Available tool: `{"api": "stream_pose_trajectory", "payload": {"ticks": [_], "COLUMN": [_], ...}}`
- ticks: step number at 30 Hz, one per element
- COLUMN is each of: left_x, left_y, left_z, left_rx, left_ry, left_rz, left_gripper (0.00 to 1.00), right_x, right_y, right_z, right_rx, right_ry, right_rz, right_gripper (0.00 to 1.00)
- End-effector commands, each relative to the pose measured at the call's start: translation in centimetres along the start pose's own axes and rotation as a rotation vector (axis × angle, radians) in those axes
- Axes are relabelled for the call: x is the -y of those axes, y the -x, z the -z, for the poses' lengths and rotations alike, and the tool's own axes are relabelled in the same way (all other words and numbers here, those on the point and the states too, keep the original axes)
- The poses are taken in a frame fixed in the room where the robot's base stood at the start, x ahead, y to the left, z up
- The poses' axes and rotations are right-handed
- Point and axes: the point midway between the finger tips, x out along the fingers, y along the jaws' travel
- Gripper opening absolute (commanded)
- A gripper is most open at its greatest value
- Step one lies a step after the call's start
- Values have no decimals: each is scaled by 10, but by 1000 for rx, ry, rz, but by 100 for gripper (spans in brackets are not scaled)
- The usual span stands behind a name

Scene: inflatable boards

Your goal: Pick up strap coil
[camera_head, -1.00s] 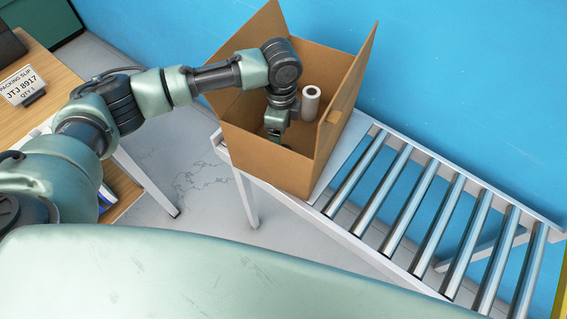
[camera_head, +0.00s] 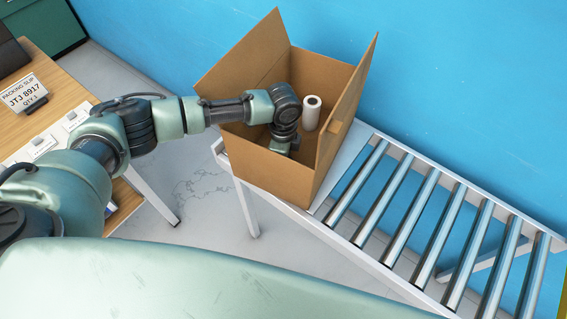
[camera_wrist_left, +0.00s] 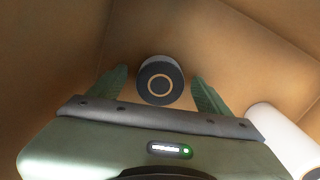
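A round dark coil with a tan ring on its face (camera_wrist_left: 160,82), which looks like the strap coil, is inside the open cardboard box (camera_head: 262,165). In the left wrist view it sits between the two green fingers of my left gripper (camera_wrist_left: 160,93), with a gap on each side. The gripper is open. In the head view my left arm reaches down into the box, and its fingertips and the dark coil are hidden behind the box wall and wrist. My right gripper is not in view.
A white roll (camera_head: 311,113) stands in the box to the right of my wrist; it also shows in the left wrist view (camera_wrist_left: 283,138). The box walls and raised flaps surround my gripper. A roller conveyor (camera_head: 430,225) extends right. A wooden table (camera_head: 62,82) with a packing slip (camera_head: 24,93) is at left.

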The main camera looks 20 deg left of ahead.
Motion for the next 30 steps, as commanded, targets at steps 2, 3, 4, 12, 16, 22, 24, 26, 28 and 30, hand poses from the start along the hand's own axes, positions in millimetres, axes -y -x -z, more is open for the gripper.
{"api": "stream_pose_trajectory", "payload": {"ticks": [2,3,4,12,16,22,24,26,28,30], "left_x": [0,0,0,0,0,2,1,2,2,2], "left_y": [0,0,0,1,3,19,31,44,63,84], "left_z": [0,0,0,0,0,0,0,0,0,0], "left_rx": [0,0,0,0,-1,-2,-2,-3,-2,-3], "left_ry": [0,0,0,1,1,2,1,1,0,0], "left_rz": [0,0,0,1,1,3,4,5,6,7], "left_gripper": [59,48,40,8,8,8,8,8,8,8], "right_x": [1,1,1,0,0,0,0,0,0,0], "right_y": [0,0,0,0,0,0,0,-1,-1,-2], "right_z": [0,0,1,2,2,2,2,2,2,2], "right_rx": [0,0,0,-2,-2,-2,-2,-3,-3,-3], "right_ry": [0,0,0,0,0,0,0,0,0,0], "right_rz": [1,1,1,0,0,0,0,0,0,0], "right_gripper": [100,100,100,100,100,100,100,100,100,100]}}
